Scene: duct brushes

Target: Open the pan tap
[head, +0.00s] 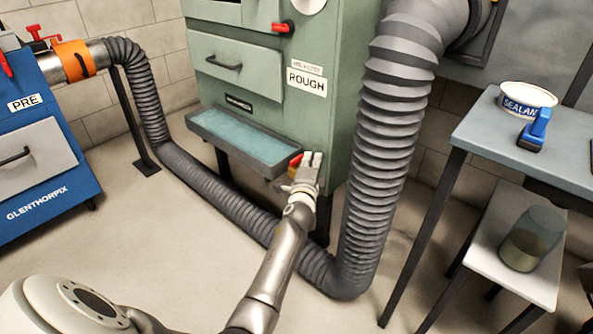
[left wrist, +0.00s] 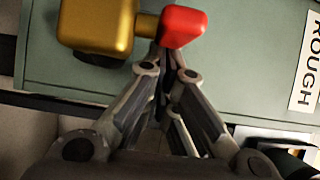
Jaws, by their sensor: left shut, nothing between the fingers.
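The pan (head: 245,143) is a shallow tray with teal liquid at the foot of the green cabinet marked ROUGH. Its tap has a red handle (head: 296,160) at the pan's right end. In the left wrist view the tap shows as a brass body (left wrist: 97,25) with the red handle (left wrist: 183,26) to its right. My left gripper (head: 312,160) is at the tap, its fingers shut with nothing between them. In the left wrist view the fingertips (left wrist: 165,60) are just below the red handle; whether they touch it I cannot tell. My right gripper is not in view.
A grey corrugated duct (head: 385,150) rises right of the green cabinet (head: 330,90) and runs along the floor behind my left arm. A blue PRE unit (head: 45,190) stands at left. A table (head: 500,130) at right holds a SEALANT tub (head: 528,97) and a blue-handled tool (head: 535,128).

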